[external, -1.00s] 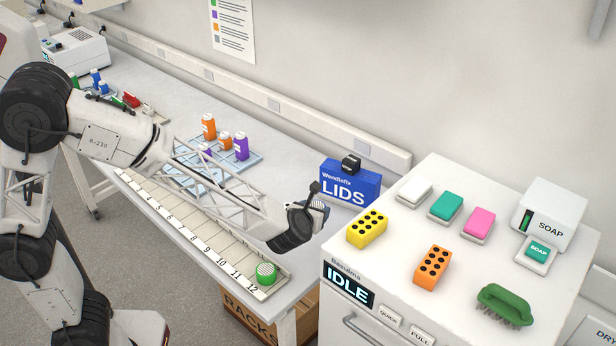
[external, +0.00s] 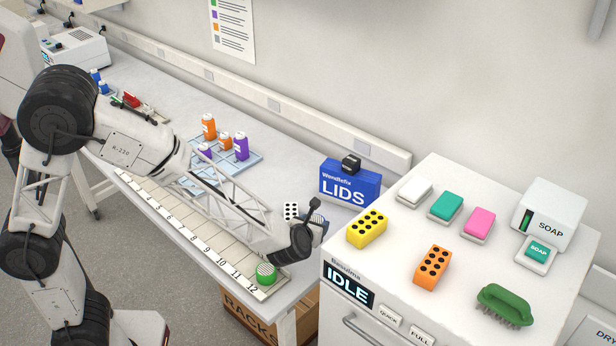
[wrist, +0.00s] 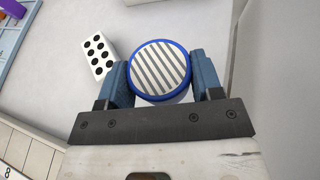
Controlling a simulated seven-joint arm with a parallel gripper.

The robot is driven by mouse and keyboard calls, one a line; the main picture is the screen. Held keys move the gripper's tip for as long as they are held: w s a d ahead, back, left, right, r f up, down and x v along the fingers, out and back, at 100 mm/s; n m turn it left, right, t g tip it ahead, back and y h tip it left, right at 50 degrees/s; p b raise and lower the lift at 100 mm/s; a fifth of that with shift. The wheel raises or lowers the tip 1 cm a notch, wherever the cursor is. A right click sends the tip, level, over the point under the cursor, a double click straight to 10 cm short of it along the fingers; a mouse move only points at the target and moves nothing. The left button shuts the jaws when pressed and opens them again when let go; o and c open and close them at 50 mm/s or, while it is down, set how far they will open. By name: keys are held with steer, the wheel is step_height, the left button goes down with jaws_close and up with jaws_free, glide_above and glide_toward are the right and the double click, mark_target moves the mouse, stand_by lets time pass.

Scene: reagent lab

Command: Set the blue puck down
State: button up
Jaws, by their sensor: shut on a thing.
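The blue puck (wrist: 160,69), with a grey-and-white striped top, sits between the two fingers of my gripper (wrist: 160,80) in the wrist view. The fingers are shut on its sides. In the external view my gripper (external: 314,222) is over the right end of the bench, left of the white cabinet, and mostly hides the puck. I cannot tell whether the puck touches the bench.
A white block with black dots (external: 291,210) stands close to my gripper; it also shows in the wrist view (wrist: 98,59). The blue LIDS box (external: 349,184) is behind. A green striped puck (external: 265,274) sits on the numbered strip (external: 222,262). The cabinet (external: 398,290) rises at right.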

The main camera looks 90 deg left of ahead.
glide_above(313, 253)
steer(key=shift+w+a+f, duration=0.1)
steer(key=shift+a+f, duration=0.05)
steer(key=shift+f, duration=1)
steer(key=shift+w+a+f, duration=0.1)
steer(key=shift+a+f, duration=0.05)
steer(key=shift+f, duration=1)
steer(key=shift+s, duration=0.1)
steer(key=shift+f, duration=1.85)
steer(key=shift+f, duration=0.15)
steer(key=o, duration=0.9)
steer(key=shift+o, duration=0.2)
steer(key=shift+s+d+r, duration=0.15)
steer(key=shift+d+r, duration=0.15)
steer(key=shift+r, duration=0.05)
steer(key=v, duration=1.1)
steer(key=shift+s+d, duration=0.1)
